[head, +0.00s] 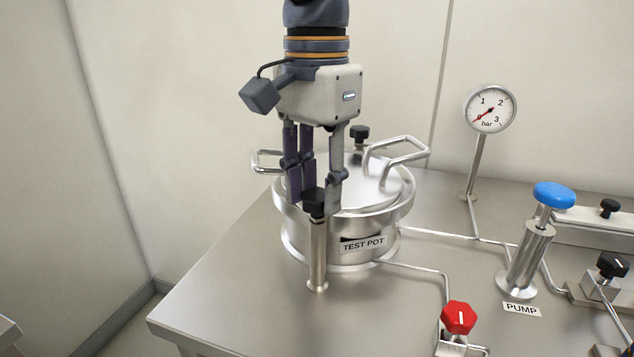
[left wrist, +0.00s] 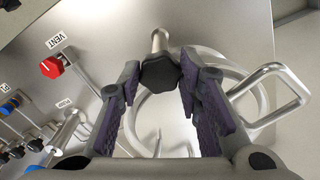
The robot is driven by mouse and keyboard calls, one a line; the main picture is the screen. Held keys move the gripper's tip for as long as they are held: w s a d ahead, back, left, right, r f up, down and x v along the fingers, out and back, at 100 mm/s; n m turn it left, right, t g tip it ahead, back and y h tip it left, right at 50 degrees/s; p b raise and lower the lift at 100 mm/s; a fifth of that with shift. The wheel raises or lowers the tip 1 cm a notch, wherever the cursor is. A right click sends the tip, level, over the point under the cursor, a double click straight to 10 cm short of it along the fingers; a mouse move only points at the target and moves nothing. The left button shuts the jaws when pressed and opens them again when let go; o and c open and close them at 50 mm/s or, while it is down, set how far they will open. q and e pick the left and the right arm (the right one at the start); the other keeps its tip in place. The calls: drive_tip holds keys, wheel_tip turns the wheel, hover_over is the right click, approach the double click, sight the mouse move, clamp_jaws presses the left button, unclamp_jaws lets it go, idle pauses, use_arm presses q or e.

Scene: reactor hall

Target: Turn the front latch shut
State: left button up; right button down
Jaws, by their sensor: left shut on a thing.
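The front latch has a black knob (head: 314,203) on top of a steel post (head: 318,258) just in front of the steel test pot (head: 403,212). My left gripper (head: 316,200) comes down from above, with its fingers on both sides of the knob, shut on it. In the left wrist view the black knob (left wrist: 160,73) sits between the two fingertips (left wrist: 161,72). The pot's lid (head: 372,190) is on the pot. Fingers hide part of the lid and the near rim. My right gripper is in neither view.
A second black knob (head: 359,133) stands behind the pot. Pipe handles (head: 412,148) rise at its sides. To the right are a red knob (head: 458,317), a blue-topped pump (head: 554,195) and a gauge (head: 490,109) near zero. The table's left front is clear.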

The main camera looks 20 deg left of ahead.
sight(316, 194)
use_arm(q)
drive_tip(key=m, duration=0.5)
drive_tip(key=shift+m, duration=2.3)
drive_tip(key=o, duration=1.1)
drive_tip(key=shift+o, duration=0.2)
wheel_tip(316, 194, up, 12)
